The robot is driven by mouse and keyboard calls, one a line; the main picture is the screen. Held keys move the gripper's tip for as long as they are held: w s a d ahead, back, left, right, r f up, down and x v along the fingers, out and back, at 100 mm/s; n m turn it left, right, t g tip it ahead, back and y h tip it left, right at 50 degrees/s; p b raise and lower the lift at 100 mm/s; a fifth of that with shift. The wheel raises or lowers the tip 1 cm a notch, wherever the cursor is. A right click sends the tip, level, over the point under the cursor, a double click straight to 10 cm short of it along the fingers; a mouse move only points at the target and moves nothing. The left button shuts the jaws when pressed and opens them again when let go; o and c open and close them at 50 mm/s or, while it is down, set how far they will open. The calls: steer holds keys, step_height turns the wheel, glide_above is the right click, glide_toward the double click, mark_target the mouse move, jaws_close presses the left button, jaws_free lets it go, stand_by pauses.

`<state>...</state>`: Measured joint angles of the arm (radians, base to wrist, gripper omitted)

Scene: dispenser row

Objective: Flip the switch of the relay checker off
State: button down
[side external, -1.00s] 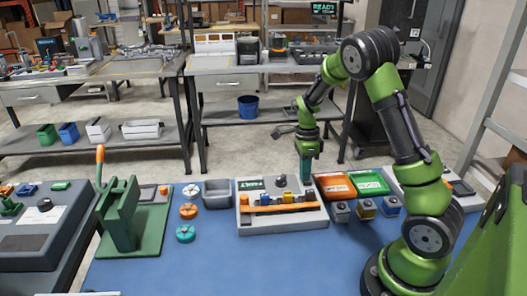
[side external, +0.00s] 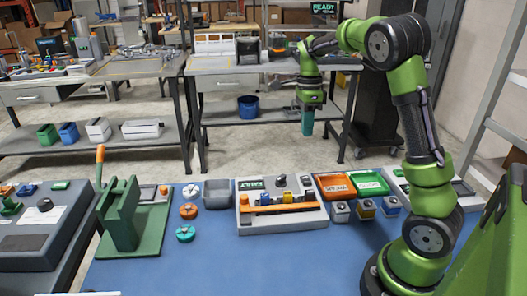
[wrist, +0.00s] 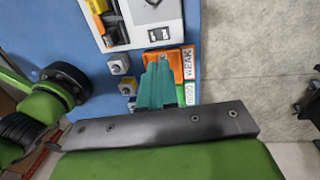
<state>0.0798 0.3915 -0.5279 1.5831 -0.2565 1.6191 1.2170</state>
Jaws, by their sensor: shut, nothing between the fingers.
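The relay checker (side external: 270,226) is a pale grey box on the blue table, with a green display, an orange bar across its front and dark knobs or levers at its back. A small black switch-like part (side external: 281,181) stands near its back edge; its setting is too small to read. Part of the checker (wrist: 172,18) also shows at the top of the wrist view. My gripper (side external: 307,129) has teal fingers, shut and empty, pointing down. It hangs well above and behind the checker, touching nothing. Its fingers (wrist: 157,85) cover part of the trays in the wrist view.
An orange tray (side external: 336,192) marked WEAK and a green tray (side external: 370,188) stand right of the checker, with several small blocks (side external: 365,212) before them. A grey bin (side external: 216,193) and a green press (side external: 121,225) stand to the left.

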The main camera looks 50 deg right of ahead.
mark_target(307, 182)
stand_by(0.3)
steer(key=shift+s+a+r, duration=0.2)
steer(key=shift+s+a, duration=0.2)
steer(key=shift+s, duration=0.15)
steer(key=f, duration=0.4)
steer(key=s+a+f, duration=0.1)
steer(key=f, duration=0.9)
steer(key=shift+s+a, duration=0.2)
steer(key=shift+s+a+f, duration=0.1)
steer(key=shift+a+f, duration=0.05)
steer(key=shift+f, duration=0.1)
